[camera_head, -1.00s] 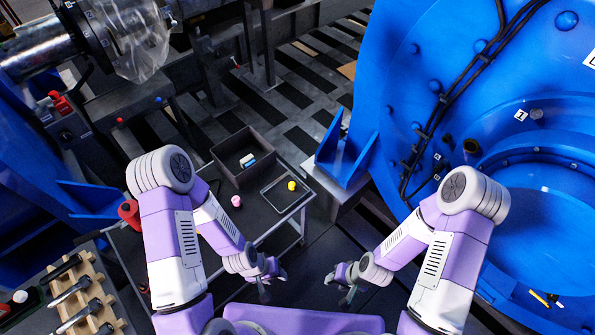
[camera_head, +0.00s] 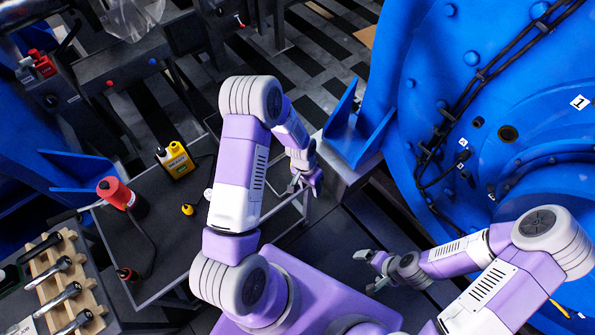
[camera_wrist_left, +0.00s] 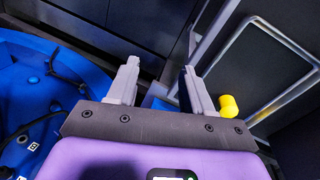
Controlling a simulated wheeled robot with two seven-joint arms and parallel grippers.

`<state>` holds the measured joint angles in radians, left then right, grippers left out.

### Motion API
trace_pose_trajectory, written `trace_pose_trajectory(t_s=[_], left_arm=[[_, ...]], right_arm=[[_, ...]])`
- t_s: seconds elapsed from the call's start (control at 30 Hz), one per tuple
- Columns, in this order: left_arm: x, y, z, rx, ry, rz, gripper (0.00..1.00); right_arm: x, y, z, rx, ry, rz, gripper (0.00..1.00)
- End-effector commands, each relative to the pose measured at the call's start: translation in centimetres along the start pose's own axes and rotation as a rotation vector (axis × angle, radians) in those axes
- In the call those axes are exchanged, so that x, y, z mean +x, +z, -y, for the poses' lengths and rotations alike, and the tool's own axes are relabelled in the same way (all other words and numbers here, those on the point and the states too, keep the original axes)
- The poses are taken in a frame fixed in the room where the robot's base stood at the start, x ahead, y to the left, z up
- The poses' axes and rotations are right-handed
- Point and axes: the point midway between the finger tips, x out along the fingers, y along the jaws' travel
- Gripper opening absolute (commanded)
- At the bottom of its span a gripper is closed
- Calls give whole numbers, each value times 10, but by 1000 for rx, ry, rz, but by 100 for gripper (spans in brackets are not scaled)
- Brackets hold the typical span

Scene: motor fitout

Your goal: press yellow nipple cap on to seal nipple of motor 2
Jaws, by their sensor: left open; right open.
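My left gripper (camera_head: 306,184) is open beside the cart's right edge; its fingers also show apart and empty in the left wrist view (camera_wrist_left: 160,75). There, a yellow cap (camera_wrist_left: 228,105) appears just to the right of the right finger, by a grey-rimmed tray. My left arm hides that spot in the head view. A small yellow piece (camera_head: 187,209) lies on the cart left of my left arm. My right gripper (camera_head: 370,270) is open and empty over the floor. A blue motor (camera_head: 510,150) with small number plates stands at right; I cannot tell which nipple is motor 2's.
A wooden rack (camera_head: 65,285) with tools stands at left. The blue bracket (camera_head: 360,145) is just right of my left gripper. Open floor lies between the grippers.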

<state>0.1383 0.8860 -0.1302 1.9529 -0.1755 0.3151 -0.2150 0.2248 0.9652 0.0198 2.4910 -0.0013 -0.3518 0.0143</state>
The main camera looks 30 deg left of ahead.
Motion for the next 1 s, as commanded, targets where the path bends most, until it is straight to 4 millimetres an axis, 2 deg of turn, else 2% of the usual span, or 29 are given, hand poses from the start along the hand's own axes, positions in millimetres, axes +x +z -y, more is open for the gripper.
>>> trace_pose_trajectory(t_s=[0.03,0.1,0.2,0.3,0.4,0.47,0.77,1.0], left_arm=[[6,-22,25,51,-44,8,51],[-5,-40,51,111,-95,40,51],[-23,-56,80,167,-155,82,51],[-39,-64,97,197,-195,115,51],[-46,-67,106,211,-214,134,51],[-44,-67,109,214,-218,140,51],[-16,-65,116,212,-217,141,51],[19,-63,125,212,-216,141,51]], right_arm=[[24,-1,-9,0,0,0,99],[37,-2,-14,0,0,0,99],[51,-3,-19,0,0,-1,99],[59,-3,-22,0,0,-1,99],[63,-3,-24,0,0,-1,99],[64,-4,-24,0,0,-2,99],[74,-4,-28,0,0,-2,99],[89,-5,-33,0,0,-1,99]])
